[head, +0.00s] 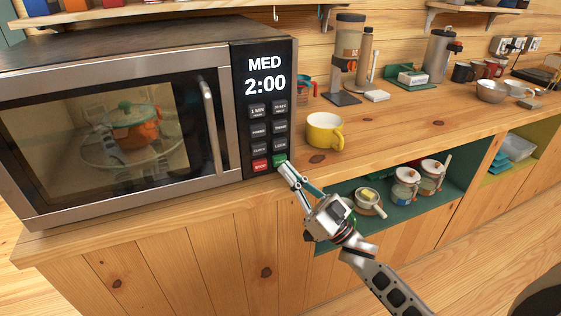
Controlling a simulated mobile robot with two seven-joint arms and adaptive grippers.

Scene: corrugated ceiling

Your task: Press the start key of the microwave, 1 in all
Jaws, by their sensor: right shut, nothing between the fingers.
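The microwave (237,143) stands on the wooden counter at the left, its door shut. Its panel (265,60) reads MED 2:00. Below are several dark keys, a red stop key (261,165) and a green key (280,160) at the bottom right, whose label is too small or covered to read. An orange pot with a green lid (133,125) shows through the door glass. My right gripper (284,170) is shut and empty, its fingertips just at the lower edge of the green key. I cannot tell whether they touch it. My left gripper is out of view.
A yellow mug (324,131) stands on the counter close right of the microwave. A coffee grinder (347,60) and other kitchenware are farther back. An open green shelf (390,195) with jars lies below the counter, behind my right gripper.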

